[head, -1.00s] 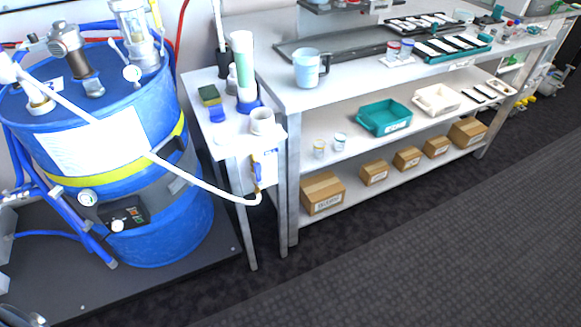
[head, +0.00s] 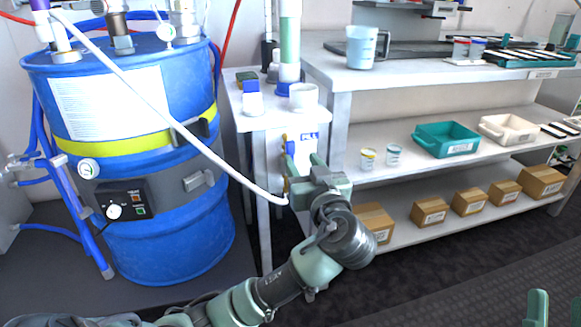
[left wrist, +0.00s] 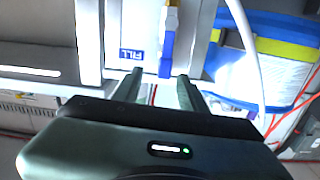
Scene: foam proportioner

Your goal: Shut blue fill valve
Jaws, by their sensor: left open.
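The blue fill valve handle (head: 290,147) is on the front of the small stand, left of a white FILL label (head: 309,138). It stands roughly upright, with brass-coloured fittings below it. In the left wrist view the blue handle (left wrist: 167,52) runs up and down beside the upside-down FILL label (left wrist: 131,55). My left gripper (head: 303,167) is open in front of the valve, with the handle near the line between its fingers (left wrist: 160,82); I cannot tell whether they touch it. My right gripper (head: 556,309) shows only two separated fingertips at the bottom right.
A white hose (head: 165,112) runs from the blue drum (head: 170,235) to the valve's lower end. The stand top holds a white cup (head: 303,97) and a green-and-white tube (head: 289,50). A shelved bench (head: 440,83) stands right of the stand.

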